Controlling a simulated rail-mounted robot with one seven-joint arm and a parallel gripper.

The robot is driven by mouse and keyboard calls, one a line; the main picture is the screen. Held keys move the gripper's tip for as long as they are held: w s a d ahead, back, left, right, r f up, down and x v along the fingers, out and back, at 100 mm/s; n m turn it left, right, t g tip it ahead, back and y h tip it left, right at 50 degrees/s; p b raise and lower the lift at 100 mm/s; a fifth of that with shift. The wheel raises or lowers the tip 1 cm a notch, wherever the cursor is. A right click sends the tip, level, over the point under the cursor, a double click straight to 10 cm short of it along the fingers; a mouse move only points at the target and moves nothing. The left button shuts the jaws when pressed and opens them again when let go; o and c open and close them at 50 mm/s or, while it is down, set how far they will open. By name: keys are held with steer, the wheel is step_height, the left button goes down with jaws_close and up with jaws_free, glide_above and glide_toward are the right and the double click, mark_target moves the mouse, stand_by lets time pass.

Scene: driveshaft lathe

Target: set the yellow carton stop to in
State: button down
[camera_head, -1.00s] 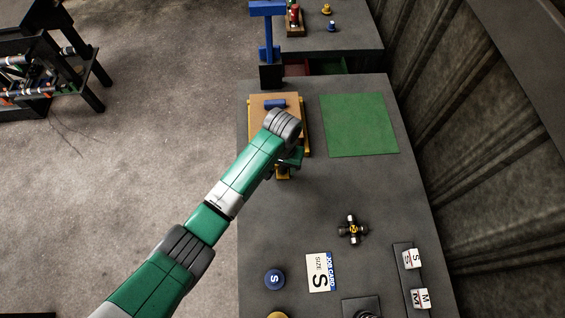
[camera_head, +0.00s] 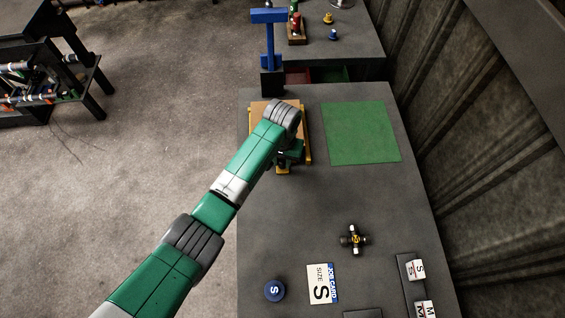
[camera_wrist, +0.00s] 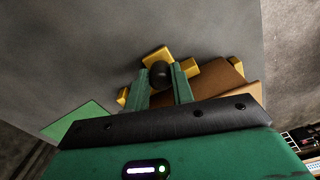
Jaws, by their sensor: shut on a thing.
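The yellow carton stop (camera_wrist: 156,54) with its dark round knob (camera_wrist: 160,73) is at the near end of the brown carton (camera_wrist: 210,80) in the wrist view. My gripper (camera_wrist: 161,80) has its two green fingers on either side of the knob, shut on it. In the head view my gripper (camera_head: 287,157) is low over the near end of the carton (camera_head: 257,108). A bit of the yellow stop (camera_head: 282,172) shows below it. My arm hides much of the carton and most of the stop.
A green mat (camera_head: 361,132) lies right of the carton. A blue post stand (camera_head: 269,50) rises behind it. Nearer are a cross-shaped joint (camera_head: 353,239), a size S job card (camera_head: 321,284), a blue S disc (camera_head: 274,291) and a rack with S and M blocks (camera_head: 406,270).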

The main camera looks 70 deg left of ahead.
mark_target(282, 162)
steer(key=c, duration=1.2)
jaws_free()
step_height(282, 162, up, 8)
steer(key=shift+f+p, duration=0.1)
steer(key=shift+p, duration=0.65)
